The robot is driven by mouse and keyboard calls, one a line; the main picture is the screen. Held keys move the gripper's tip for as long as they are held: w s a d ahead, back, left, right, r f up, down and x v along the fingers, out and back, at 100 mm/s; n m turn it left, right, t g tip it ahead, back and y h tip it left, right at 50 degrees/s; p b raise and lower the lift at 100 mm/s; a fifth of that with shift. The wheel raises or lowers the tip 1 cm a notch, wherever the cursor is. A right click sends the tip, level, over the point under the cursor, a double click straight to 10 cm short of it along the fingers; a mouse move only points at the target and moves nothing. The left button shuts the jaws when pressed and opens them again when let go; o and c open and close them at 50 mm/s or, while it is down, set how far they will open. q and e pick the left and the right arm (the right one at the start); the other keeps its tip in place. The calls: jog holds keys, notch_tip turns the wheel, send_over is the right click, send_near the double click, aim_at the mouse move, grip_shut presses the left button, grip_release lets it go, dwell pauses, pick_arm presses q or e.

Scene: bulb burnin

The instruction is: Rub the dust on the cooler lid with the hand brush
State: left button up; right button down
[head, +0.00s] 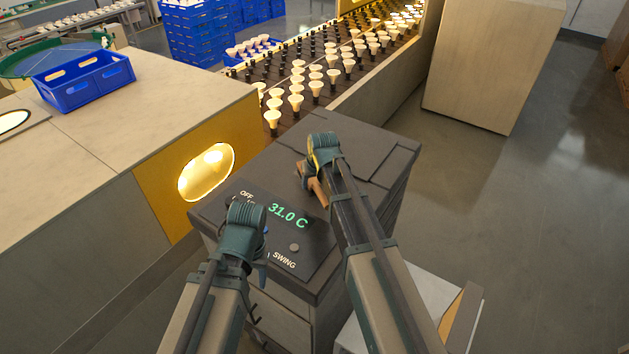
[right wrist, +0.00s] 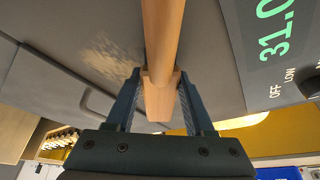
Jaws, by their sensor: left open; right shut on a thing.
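The cooler (head: 375,145) is a dark grey box with a flat lid and a green 31.0 C readout. In the right wrist view a pale, speckled dust patch (right wrist: 108,58) lies on the grey lid (right wrist: 205,50). My right gripper (right wrist: 160,98) is shut on the wooden hand brush (right wrist: 162,40). In the head view the brush (head: 319,192) shows partly beside my right gripper (head: 310,170), over the lid. Its bristles are hidden, and I cannot tell whether it touches the lid. My left gripper (head: 262,258) is open and empty near the control panel.
A conveyor (head: 345,95) with rows of bulbs runs behind the cooler. A yellow panel with a lit opening (head: 207,172) stands to the left. A blue crate (head: 85,82) sits on the left counter (head: 70,150). Open floor (head: 530,200) lies to the right.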

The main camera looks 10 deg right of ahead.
aim_at(311, 195)
jog(key=shift+s+a+f, duration=0.1)
jog(key=shift+s+a, duration=1.05)
jog(key=shift+s, duration=0.05)
jog(key=shift+s+d, duration=0.6)
jog(key=shift+d, duration=0.05)
jog(key=shift+w+d, duration=1.25)
jog(key=shift+d, duration=0.05)
jog(key=shift+w+d, duration=1.25)
jog(key=shift+w, duration=0.1)
